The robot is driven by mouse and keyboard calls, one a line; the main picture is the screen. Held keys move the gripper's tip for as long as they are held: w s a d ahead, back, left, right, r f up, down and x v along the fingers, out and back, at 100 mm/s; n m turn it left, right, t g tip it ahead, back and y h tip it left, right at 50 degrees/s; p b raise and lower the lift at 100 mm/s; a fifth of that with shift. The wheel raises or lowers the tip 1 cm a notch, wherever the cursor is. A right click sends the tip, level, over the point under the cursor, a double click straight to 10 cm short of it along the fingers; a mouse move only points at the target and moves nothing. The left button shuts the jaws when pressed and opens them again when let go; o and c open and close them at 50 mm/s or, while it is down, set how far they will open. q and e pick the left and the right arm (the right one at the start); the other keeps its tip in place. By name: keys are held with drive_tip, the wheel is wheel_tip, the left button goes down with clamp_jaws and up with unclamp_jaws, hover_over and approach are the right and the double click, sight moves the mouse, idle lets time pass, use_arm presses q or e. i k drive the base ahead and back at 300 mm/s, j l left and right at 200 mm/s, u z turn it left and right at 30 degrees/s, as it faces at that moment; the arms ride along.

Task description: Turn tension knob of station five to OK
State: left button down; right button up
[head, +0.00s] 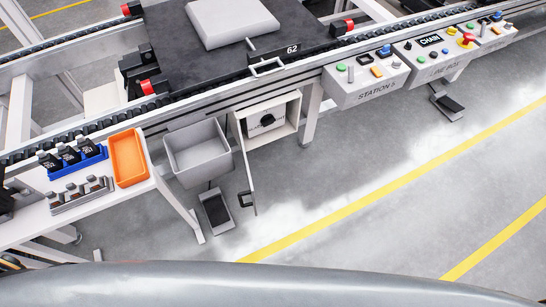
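A light box labelled STATION 5 (377,94) hangs on the front of the conveyor, right of the middle. Its top carries a green button, a grey post, an orange part and a blue part. Left of it, under the conveyor, is a white cabinet (286,139) whose narrow door (247,168) stands open toward me. Inside is a panel with a round black knob (267,120). The lettering around the knob is too small to read, so I cannot tell its setting. Neither of my grippers can be made out in the head view.
A grey bin (198,153) stands just left of the cabinet, with a foot pedal (216,212) below. A side table holds an orange tray (128,158) and a blue rack (77,163). The floor before the cabinet is clear.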

sight(268, 119)
drive_tip(key=k+j, duration=0.7)
